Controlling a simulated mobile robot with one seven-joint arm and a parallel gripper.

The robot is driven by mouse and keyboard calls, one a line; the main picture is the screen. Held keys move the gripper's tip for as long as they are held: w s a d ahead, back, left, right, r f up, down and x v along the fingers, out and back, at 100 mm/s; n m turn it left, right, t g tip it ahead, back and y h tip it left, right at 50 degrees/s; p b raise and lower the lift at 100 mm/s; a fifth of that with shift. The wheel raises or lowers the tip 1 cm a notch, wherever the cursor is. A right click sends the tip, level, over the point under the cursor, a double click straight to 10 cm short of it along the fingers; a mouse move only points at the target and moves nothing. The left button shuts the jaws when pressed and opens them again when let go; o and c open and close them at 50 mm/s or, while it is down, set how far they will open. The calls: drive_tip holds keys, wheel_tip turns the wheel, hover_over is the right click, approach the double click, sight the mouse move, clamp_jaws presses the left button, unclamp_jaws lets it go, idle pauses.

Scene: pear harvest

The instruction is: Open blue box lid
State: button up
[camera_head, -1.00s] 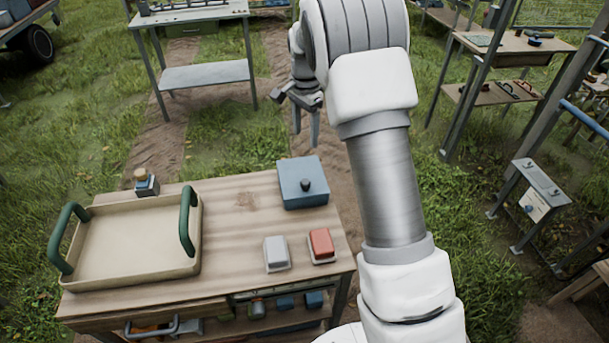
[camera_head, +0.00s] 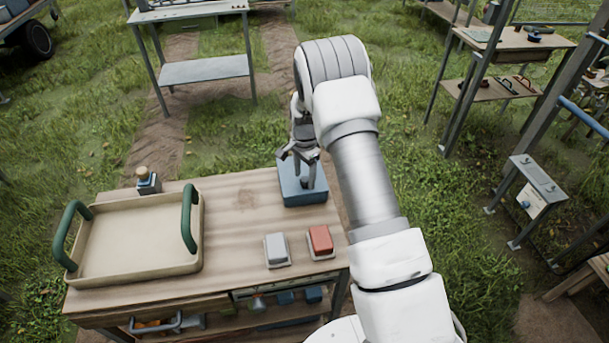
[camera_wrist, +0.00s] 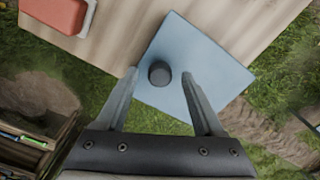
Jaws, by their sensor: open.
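The blue box (camera_head: 302,190) stands at the far right corner of the wooden table, with its lid on. In the wrist view the lid (camera_wrist: 205,65) is seen from above, with the knob (camera_wrist: 159,73) between and slightly beyond my fingertips. My gripper (camera_head: 300,165) is open and empty over the box, its fingers pointing down. It also shows in the wrist view (camera_wrist: 160,72). Whether the fingers touch the knob or lid I cannot tell.
A beige tray (camera_head: 135,272) with green handles fills the table's left side. A small blue item with a wooden knob (camera_head: 147,181) stands behind it. A grey block (camera_head: 277,249) and a red block (camera_head: 320,241) lie in front of the box. The table's middle is bare.

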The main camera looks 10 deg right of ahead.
drive_tip(key=shift+f, duration=0.45)
clamp_jaws()
idle(1.2)
